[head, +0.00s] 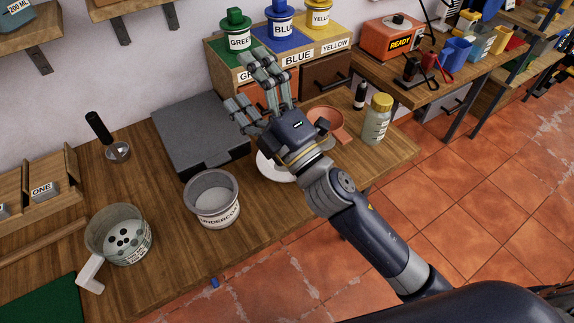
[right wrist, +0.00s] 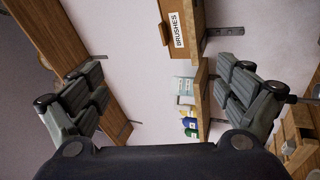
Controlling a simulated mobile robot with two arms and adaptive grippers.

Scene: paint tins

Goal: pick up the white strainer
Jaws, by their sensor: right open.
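A white round rim (head: 268,168) shows on the bench below my right gripper's wrist. The wrist hides most of it, so I cannot tell if it is the strainer. An orange-brown bowl-shaped piece with a handle (head: 338,131) lies right of the wrist. My right gripper (head: 248,84) is open and empty, held above the bench with its fingers toward the tin shelf. In the right wrist view its open fingers (right wrist: 165,98) have nothing between them. My left gripper is out of view.
A grey-white UNDERCOAT tin (head: 212,200) stands near the front edge. A clear jug with a white handle (head: 120,238) is at left. A dark grey case (head: 200,133) lies behind. A gold-lidded jar (head: 376,120) stands at right. Green, blue and yellow tins (head: 282,22) stand on the shelf.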

